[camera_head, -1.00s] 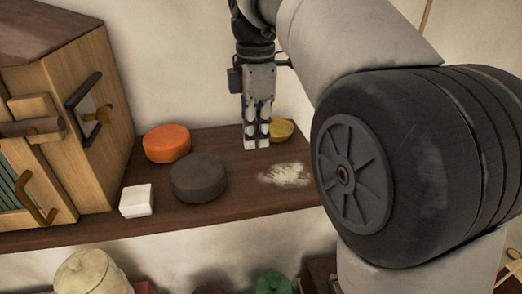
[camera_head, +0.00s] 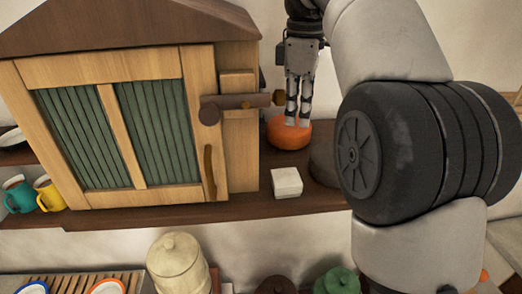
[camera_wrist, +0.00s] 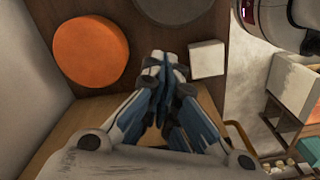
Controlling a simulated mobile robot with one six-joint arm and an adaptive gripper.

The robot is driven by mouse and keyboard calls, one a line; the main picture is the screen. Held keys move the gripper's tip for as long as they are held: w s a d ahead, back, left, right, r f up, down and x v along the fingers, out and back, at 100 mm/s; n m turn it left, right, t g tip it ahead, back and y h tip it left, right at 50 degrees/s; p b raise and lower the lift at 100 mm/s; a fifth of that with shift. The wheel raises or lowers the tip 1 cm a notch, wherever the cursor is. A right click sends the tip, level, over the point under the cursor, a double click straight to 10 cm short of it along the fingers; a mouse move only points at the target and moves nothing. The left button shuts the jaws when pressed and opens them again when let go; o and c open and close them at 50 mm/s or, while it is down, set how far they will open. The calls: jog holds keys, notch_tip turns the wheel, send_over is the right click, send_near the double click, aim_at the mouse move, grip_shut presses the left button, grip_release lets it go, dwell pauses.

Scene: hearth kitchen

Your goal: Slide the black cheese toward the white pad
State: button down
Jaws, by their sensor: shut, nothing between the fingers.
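The black cheese (camera_head: 323,166), a dark grey disc, lies on the brown shelf, its right part hidden by my arm; in the wrist view its edge (camera_wrist: 173,8) shows at the top. A small white square block (camera_head: 286,182), the only white pad-like thing visible now, lies left of it near the shelf's front edge, and also in the wrist view (camera_wrist: 207,60). My gripper (camera_head: 297,122) is shut and empty, pointing down. It overlaps the orange cheese in the head view; in the wrist view its fingertips (camera_wrist: 166,62) appear between the orange cheese and white block. Contact cannot be told.
An orange cheese (camera_head: 289,134) lies behind the white block. A wooden cabinet (camera_head: 145,130) with green panels stands close on the left, its latch bar (camera_head: 240,102) sticking out toward my gripper. The shelf's front edge (camera_head: 240,216) is near; pots (camera_head: 180,264) stand below.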

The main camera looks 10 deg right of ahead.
aim_at(305, 167)
jog(key=f, duration=0.3)
jog(key=f+b, duration=0.1)
jog(key=f, duration=0.2)
jog(key=d+f+b, duration=0.1)
jog(key=f, duration=0.3)
jog(key=shift+a, duration=0.1)
jog(key=shift+s+d+r, duration=0.1)
jog(key=shift+s+d, duration=0.15)
jog(key=shift+d, duration=0.25)
jog(key=shift+s+d, duration=0.2)
jog(key=shift+d, duration=0.3)
